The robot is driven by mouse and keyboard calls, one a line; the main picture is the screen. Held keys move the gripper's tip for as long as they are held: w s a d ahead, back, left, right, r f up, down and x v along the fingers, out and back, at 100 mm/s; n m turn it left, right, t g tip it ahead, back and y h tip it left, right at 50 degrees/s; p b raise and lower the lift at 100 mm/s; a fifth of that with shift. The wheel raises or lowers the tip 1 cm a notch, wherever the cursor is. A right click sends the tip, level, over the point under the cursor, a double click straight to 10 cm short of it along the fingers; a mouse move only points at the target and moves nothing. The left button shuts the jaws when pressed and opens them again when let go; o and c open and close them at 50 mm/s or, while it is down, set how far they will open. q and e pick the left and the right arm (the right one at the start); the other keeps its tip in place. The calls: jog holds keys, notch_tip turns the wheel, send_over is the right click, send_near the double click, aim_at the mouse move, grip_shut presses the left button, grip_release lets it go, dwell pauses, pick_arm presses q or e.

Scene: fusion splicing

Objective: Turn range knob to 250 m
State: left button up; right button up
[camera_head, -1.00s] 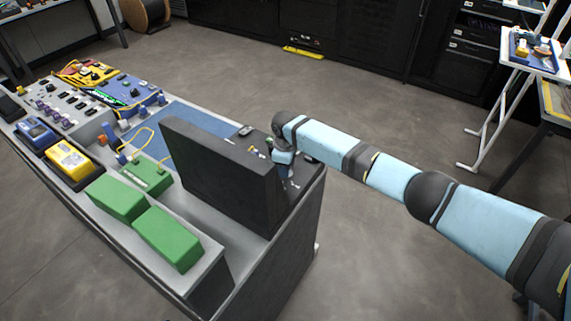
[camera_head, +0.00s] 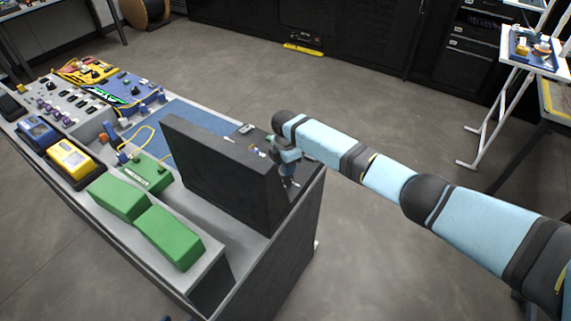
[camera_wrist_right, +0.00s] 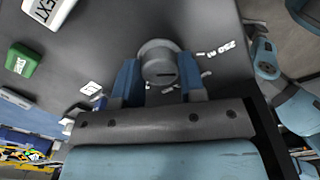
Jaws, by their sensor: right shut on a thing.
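The range knob is a round grey knob (camera_wrist_right: 158,60) on the dark panel in the right wrist view, with a short dark mark on its face. White lettering reading 250 m (camera_wrist_right: 220,48) is to the right of it, and other small marks around the knob are too small to read. My right gripper (camera_wrist_right: 160,84) has its two blue fingers on either side of the knob, shut on it. In the head view my right gripper (camera_head: 288,175) is at the dark upright instrument (camera_head: 225,175), and the knob is too small to make out there. My left gripper is not in view.
A white button marked with letters (camera_wrist_right: 48,10) and a green button (camera_wrist_right: 24,60) are on the same panel. Green boxes (camera_head: 168,236), a yellow device (camera_head: 72,160) and a blue mat (camera_head: 200,117) are on the bench.

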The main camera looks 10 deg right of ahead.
jog(key=shift+n, duration=0.5)
jog(key=o, duration=0.9)
jog(key=shift+r, duration=0.1)
notch_tip(320, 180, up, 14)
jog(key=shift+f, duration=0.15)
dwell(0.3)
